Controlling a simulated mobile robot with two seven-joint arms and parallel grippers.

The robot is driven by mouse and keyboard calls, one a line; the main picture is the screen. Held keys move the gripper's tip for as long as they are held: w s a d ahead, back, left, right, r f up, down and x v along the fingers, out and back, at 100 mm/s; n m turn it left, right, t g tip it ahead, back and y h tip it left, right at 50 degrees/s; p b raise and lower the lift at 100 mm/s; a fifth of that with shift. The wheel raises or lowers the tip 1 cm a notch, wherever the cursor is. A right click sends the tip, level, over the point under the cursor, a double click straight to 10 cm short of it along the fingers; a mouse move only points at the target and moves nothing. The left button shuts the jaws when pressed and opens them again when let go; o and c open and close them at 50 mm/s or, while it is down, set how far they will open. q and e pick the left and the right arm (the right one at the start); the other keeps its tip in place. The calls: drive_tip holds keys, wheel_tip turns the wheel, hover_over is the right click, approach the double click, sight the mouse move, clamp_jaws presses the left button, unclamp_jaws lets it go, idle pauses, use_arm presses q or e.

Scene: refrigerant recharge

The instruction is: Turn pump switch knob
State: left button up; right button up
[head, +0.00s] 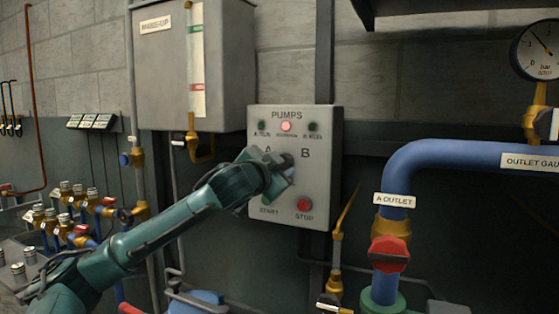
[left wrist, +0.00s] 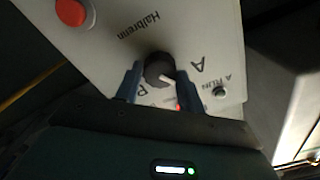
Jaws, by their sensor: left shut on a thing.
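The grey pump panel (head: 323,190), marked PUMPS with letters A and B, hangs on the wall in the head view. The round dark pump switch knob (left wrist: 155,64) shows in the left wrist view, with a white pointer mark directed between A and B. My left gripper (head: 282,167) is at the panel and shut on the knob, one finger on each side; the left wrist view shows these fingers (left wrist: 158,84) too. The gripper mostly hides the knob in the head view. My right gripper is in neither view.
A red STOP button (head: 304,204) sits below right of the knob. The middle red lamp (head: 286,126) glows; the lamps beside it are dark. A grey tank (head: 222,75) hangs at upper left. A blue outlet pipe (head: 430,160) with a red valve handle (head: 388,254) stands at right.

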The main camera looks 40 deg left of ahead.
use_arm(q)
drive_tip(key=shift+m+p, duration=0.65)
drive_tip(key=shift+m, duration=0.55)
drive_tip(key=m+p, duration=0.3)
drive_tip(key=m, duration=0.1)
drive_tip(key=shift+m, duration=0.3)
